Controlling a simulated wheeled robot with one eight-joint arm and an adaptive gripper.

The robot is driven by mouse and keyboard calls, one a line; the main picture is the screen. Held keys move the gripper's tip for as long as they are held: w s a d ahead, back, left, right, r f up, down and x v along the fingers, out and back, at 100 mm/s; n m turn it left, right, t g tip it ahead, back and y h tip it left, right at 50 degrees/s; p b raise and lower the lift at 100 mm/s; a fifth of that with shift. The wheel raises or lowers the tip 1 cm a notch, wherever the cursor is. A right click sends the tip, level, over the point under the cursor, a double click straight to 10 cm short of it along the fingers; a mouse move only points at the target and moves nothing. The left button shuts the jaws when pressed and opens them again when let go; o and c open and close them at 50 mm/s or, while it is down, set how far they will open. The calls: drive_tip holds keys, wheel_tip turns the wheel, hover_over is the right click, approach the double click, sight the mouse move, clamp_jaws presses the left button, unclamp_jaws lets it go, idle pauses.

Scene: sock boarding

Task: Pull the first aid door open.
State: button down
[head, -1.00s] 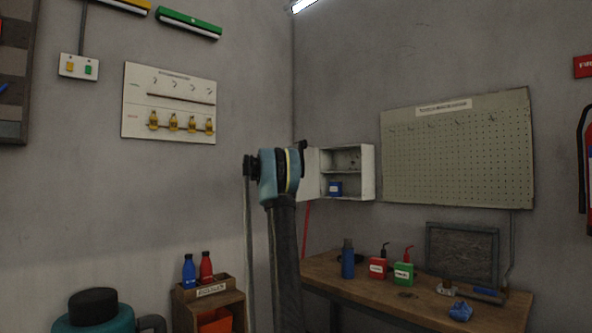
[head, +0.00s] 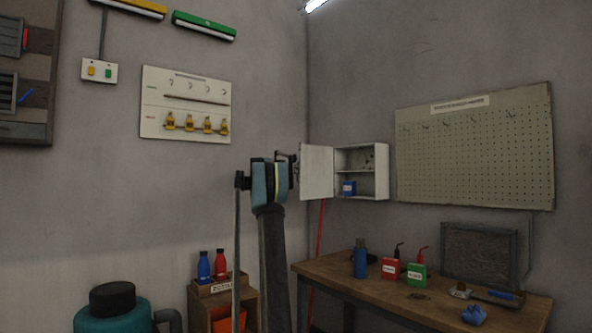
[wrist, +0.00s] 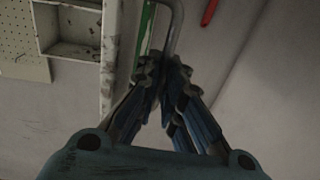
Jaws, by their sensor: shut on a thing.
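The white first aid cabinet (head: 376,172) hangs on the wall near the room's corner, and its shelves show. Its door (head: 317,173) is swung out to the left, wide open. A blue box (head: 349,188) stands on a lower shelf. My gripper (head: 293,160) is at the door's outer left edge. In the wrist view my gripper (wrist: 173,72) is shut on the grey bar handle (wrist: 176,28), beside the door's edge (wrist: 109,55). The cabinet's shelf also shows at upper left there (wrist: 82,25).
A wooden workbench (head: 340,280) below the cabinet holds a blue bottle (head: 360,258), red and green cans and a blue cloth (head: 474,314). A pegboard (head: 474,150) hangs to the right. A small crate with two bottles (head: 212,267) and a teal container (head: 112,312) stand at lower left.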

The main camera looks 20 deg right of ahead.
drive_tip(key=shift+s+d, duration=0.1)
drive_tip(key=shift+d, duration=0.25)
drive_tip(key=c, duration=2)
unclamp_jaws()
drive_tip(key=shift+d, duration=0.2)
drive_tip(key=shift+a+f, duration=0.1)
drive_tip(key=shift+a, duration=0.2)
drive_tip(key=v, duration=1.2)
